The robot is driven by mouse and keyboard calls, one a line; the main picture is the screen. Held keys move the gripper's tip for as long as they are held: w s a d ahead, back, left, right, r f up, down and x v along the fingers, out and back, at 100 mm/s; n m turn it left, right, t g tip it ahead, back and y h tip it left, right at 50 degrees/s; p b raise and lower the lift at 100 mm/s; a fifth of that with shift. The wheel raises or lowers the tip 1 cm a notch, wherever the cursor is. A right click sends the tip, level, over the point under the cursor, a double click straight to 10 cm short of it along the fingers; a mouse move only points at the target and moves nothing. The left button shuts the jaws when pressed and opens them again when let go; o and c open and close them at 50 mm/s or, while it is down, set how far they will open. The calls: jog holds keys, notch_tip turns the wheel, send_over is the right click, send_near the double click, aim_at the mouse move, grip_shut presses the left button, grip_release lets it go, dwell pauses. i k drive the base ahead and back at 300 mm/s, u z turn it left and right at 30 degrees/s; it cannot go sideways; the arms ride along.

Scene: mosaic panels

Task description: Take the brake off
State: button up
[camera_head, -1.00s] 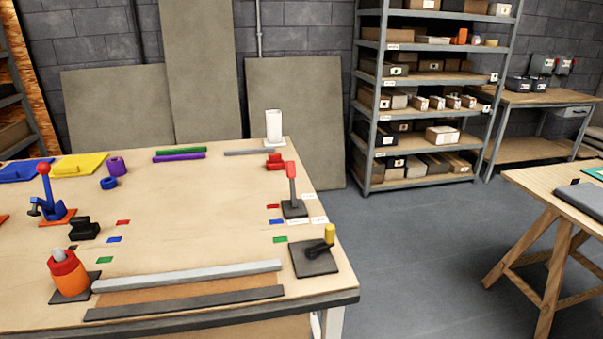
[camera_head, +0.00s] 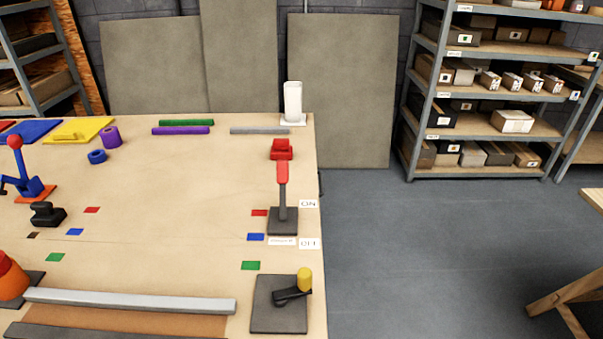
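A lever with a red handle (camera_head: 282,170) and a grey stem stands on a dark base (camera_head: 283,222) near the right edge of the table. A white ON label (camera_head: 308,204) lies to the right of the base, towards the far side. A white OFF label (camera_head: 308,243) lies nearer to me. The lever points up and away in the picture, towards the ON side; its exact tilt is hard to tell. A small label (camera_head: 282,241) in front of the base is too small to read surely. My gripper is not in view.
A yellow-knobbed crank (camera_head: 304,280) sits on a dark plate nearer me. A blue lever (camera_head: 30,186) is at far left.

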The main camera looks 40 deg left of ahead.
aim_at(281, 166)
jog(key=z, duration=0.05)
jog(key=i, duration=1.2)
jog(key=z, duration=1.25)
jog(key=k, duration=0.15)
jog(key=u, duration=4.8)
jog(key=k, duration=0.2)
jog(key=z, duration=0.55)
